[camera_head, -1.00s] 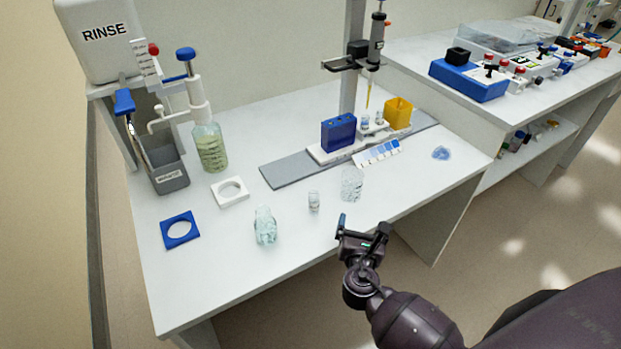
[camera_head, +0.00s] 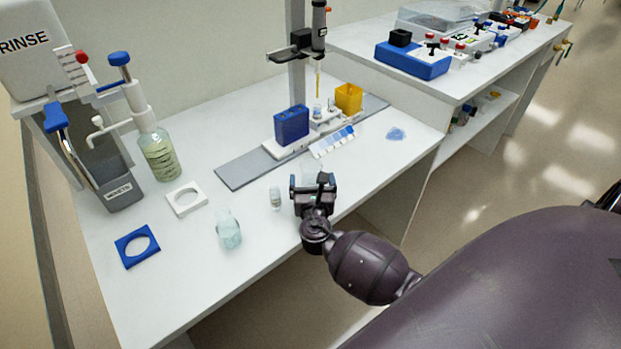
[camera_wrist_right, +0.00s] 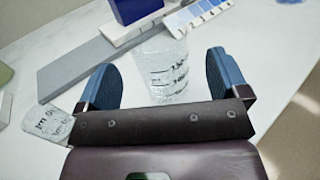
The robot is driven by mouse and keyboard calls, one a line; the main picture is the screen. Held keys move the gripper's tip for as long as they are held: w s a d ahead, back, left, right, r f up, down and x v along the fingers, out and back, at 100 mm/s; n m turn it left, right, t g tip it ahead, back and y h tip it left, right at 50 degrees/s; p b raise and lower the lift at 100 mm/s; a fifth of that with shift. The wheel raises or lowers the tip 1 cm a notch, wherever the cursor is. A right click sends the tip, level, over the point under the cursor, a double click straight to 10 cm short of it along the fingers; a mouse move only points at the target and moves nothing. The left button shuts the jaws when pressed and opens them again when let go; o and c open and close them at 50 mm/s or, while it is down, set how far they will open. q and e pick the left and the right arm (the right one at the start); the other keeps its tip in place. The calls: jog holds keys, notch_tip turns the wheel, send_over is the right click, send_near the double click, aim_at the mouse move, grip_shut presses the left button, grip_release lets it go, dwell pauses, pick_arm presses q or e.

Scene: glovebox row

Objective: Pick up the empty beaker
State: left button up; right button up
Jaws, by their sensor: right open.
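The empty beaker (camera_wrist_right: 163,68) is clear glass with dark graduation marks and stands upright on the white bench. In the right wrist view it is between and slightly beyond the open blue fingertips of my right gripper (camera_wrist_right: 163,78). In the head view my right gripper (camera_head: 312,184) reaches over the bench's front edge and hides most of the beaker, whose rim (camera_head: 313,168) shows faintly behind it. The gripper holds nothing. My left gripper is not in view.
A small clear vial (camera_head: 275,198) stands just left of the gripper. A clear glass vessel (camera_head: 228,230) is further left. Behind are a blue block (camera_head: 291,126), a color strip (camera_head: 333,141) and a yellow container (camera_head: 348,98). A blue ring holder (camera_head: 137,246) lies at left.

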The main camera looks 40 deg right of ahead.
jog(key=shift+x, duration=1.1)
jog(key=c, duration=1)
